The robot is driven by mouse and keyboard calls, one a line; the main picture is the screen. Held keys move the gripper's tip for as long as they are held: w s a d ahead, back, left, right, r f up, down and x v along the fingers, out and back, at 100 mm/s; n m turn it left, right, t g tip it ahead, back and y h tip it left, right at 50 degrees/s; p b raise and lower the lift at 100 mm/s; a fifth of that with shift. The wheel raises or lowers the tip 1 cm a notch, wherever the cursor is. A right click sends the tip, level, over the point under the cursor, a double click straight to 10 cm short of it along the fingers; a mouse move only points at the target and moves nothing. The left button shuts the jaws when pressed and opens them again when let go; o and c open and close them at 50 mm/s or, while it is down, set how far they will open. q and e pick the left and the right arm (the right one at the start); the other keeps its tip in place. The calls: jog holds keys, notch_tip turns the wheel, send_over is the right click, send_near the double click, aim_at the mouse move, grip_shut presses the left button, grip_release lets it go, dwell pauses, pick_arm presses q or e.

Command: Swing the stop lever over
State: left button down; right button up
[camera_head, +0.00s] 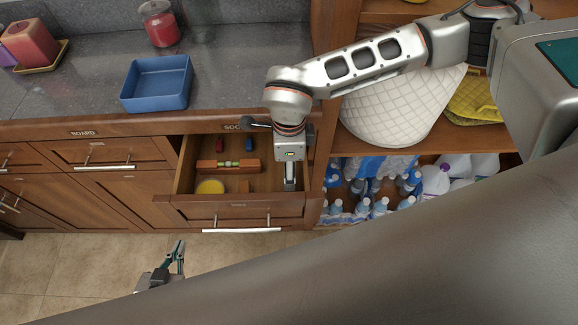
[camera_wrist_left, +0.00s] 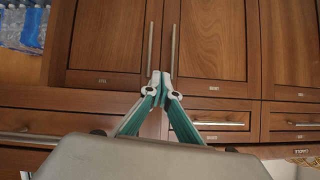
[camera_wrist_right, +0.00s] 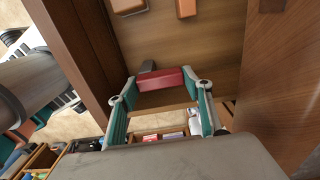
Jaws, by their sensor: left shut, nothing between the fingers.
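A dark lever with a round knob (camera_head: 250,121) sticks out by the cabinet frame above the open drawer (camera_head: 240,210). It looks like the stop lever; its other end is hidden behind my right wrist. My right gripper (camera_head: 289,184) points down into the drawer's right side. In the right wrist view its fingers (camera_wrist_right: 160,82) are apart, with a red bar (camera_wrist_right: 162,78) across the gap between the tips; I cannot tell if they touch it. My left gripper (camera_head: 180,246) is shut and empty, low over the floor in front of the cabinets.
The drawer holds an orange bar with a green middle (camera_head: 228,164), a yellow disc (camera_head: 210,187) and small red and blue pieces. A blue tray (camera_head: 157,84) stands on the counter. Bottles (camera_head: 375,207) and a white basket (camera_head: 395,115) fill the shelves right of the drawer.

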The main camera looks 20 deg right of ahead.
jog(key=shift+a+n, duration=0.1)
jog(key=shift+n, duration=0.2)
jog(key=n, duration=0.1)
jog(key=n+b, duration=0.1)
jog(key=n, duration=0.1)
jog(key=shift+w+a+n+b, duration=0.1)
jog(key=shift+a+n+b, duration=0.2)
jog(key=shift+a, duration=0.05)
jog(key=shift+s+a+n+b, duration=0.1)
jog(key=shift+a+n+b, duration=0.15)
jog(key=shift+n, duration=1)
jog(key=shift+s+a+n+b, duration=0.15)
jog(key=shift+a+n+b, duration=0.1)
jog(key=shift+n, duration=1.05)
jog(key=shift+s+a+n+b, duration=0.1)
jog(key=shift+a+n+b, duration=0.15)
jog(key=shift+n, duration=1)
jog(key=o, duration=1.1)
